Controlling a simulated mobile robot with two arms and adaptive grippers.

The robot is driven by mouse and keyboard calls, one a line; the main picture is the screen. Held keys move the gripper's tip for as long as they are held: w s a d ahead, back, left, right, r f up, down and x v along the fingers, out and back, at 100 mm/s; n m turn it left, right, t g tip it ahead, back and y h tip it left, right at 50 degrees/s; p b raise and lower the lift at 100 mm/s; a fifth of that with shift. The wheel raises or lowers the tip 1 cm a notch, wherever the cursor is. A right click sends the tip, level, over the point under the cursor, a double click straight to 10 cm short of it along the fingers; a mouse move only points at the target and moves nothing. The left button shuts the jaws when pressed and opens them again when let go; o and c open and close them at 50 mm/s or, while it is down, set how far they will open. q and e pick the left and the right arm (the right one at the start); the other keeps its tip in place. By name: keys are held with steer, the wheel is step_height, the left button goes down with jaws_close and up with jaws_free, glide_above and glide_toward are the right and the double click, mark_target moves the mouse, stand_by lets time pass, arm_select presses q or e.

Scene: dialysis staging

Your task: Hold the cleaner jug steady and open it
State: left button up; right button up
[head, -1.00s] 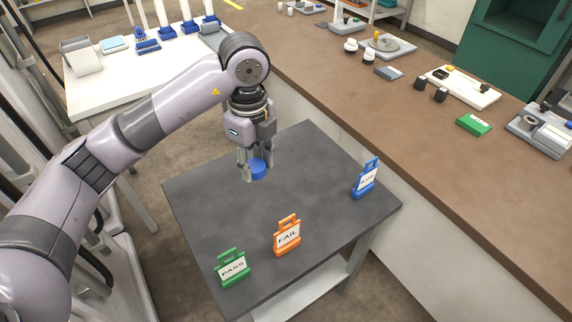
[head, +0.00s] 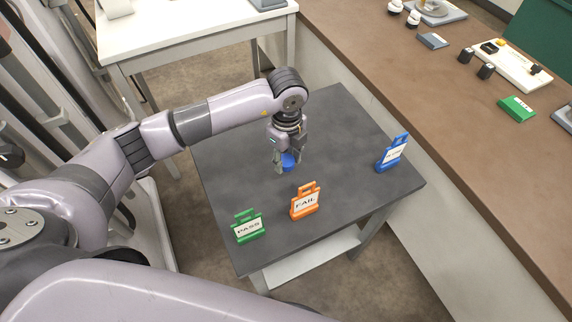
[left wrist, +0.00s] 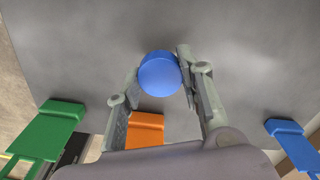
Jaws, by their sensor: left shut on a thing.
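My left gripper (head: 283,162) points down over the dark table (head: 240,165). It is shut on a round blue cap-like piece (head: 289,161), which also shows between the two fingers in the left wrist view (left wrist: 160,73). I cannot tell whether the blue piece hangs just above the tabletop or touches it. No cleaner jug can be made out in either view. My right gripper is not in view.
On the table stand a green PASS sign (head: 248,227), an orange FAIL sign (head: 305,202) and a blue sign (head: 392,154). A brown counter (head: 450,130) runs along the right. A white table (head: 190,38) stands behind. The table's left part is bare.

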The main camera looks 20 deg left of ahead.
mark_target(286, 174)
arm_select(q)
step_height(286, 174, down, 4)
steer(key=shift+r, duration=0.1)
steer(key=shift+f, duration=0.4)
steer(key=o, duration=1.3)
steer(key=shift+r, duration=0.1)
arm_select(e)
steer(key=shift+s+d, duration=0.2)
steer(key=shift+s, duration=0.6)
